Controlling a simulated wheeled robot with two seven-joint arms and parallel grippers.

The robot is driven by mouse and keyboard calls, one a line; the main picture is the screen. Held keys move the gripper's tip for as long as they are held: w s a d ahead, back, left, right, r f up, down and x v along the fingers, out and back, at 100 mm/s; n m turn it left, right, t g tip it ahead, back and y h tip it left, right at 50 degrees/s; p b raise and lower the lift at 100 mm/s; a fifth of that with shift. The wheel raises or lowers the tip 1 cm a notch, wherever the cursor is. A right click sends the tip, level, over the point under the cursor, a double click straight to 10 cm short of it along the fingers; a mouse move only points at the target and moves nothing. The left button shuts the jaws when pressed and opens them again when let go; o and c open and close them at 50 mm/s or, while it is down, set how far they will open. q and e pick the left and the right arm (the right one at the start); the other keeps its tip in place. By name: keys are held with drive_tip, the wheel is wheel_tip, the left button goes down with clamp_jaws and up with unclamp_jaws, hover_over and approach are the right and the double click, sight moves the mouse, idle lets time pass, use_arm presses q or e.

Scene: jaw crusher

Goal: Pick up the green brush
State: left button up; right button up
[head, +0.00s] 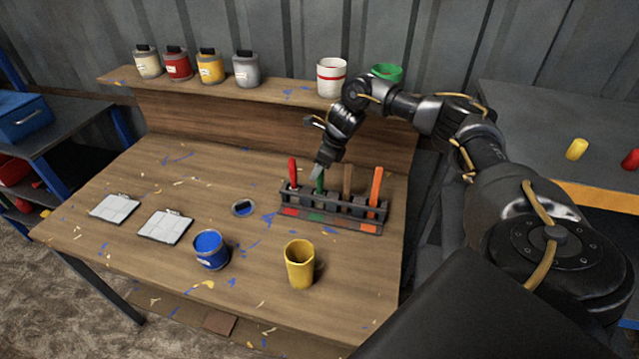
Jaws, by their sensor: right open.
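The green brush (319,182) stands upright in a dark rack (332,211) on the wooden table, second from the left. A red-handled (292,172), a brown-handled (347,181) and an orange-handled brush (376,187) stand in the same rack. My right gripper (318,168) points down at the top of the green brush, with its fingers close above or around the handle. I cannot tell whether they touch it. The jaws are open, and part of the handle top is hidden by them. My left gripper is not in view.
A yellow cup (299,264) and an open blue paint can (210,250) stand in front of the rack. Two white tile panels (165,226) lie to the left. Several paint cans and a white cup (331,77) line the raised shelf (270,91) behind.

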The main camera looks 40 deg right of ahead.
drive_tip(key=shift+w+a+f, duration=0.1)
drive_tip(key=shift+w+f, duration=0.1)
drive_tip(key=shift+f, duration=0.3)
clamp_jaws()
